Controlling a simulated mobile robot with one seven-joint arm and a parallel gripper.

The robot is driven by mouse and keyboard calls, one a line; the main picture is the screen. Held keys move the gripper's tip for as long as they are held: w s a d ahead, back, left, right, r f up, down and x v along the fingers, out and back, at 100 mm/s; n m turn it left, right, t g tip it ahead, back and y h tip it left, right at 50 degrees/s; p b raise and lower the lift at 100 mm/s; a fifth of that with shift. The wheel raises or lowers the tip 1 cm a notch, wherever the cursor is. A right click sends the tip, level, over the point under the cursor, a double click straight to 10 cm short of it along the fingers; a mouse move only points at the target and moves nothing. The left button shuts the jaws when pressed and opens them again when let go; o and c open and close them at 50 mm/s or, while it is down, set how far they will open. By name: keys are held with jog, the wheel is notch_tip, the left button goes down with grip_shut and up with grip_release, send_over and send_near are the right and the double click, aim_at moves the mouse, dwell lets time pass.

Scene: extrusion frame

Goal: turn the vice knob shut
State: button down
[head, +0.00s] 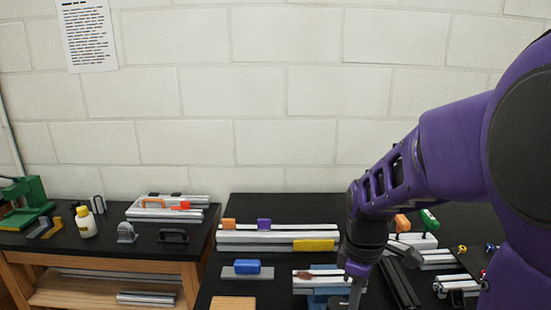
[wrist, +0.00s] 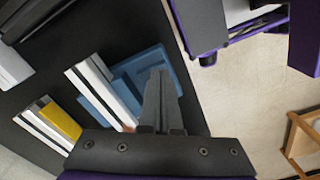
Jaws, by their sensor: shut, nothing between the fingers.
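The blue vice (head: 322,299) stands near the front of the dark bench, with a pale slotted extrusion (head: 325,272) lying across its top. In the wrist view the blue vice (wrist: 122,82) and the extrusion (wrist: 100,92) are left of my fingers. My gripper (head: 355,292) is shut and empty, pointing down at the right side of the vice. In the wrist view its fingertips (wrist: 159,76) overlap the vice's body; I cannot tell whether they touch it. I cannot make out the vice knob; it may be hidden by my fingers.
A longer extrusion with a yellow block (head: 314,245) lies behind the vice. A blue block on a grey plate (head: 240,270) is to the left. A dark bar (head: 400,284) and more extrusions (head: 458,284) lie to the right. Open floor (wrist: 245,90) shows beyond the bench edge.

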jog(key=shift+s+a+p, duration=0.2)
jog(key=shift+a+p, duration=0.05)
jog(key=shift+p, duration=0.1)
jog(key=shift+d, duration=0.1)
jog(key=shift+s+d, duration=0.2)
notch_tip(320, 180, up, 6)
jog(key=p, duration=0.3)
dwell(0.4)
jog(key=shift+d+r, duration=0.1)
jog(key=shift+d, duration=0.05)
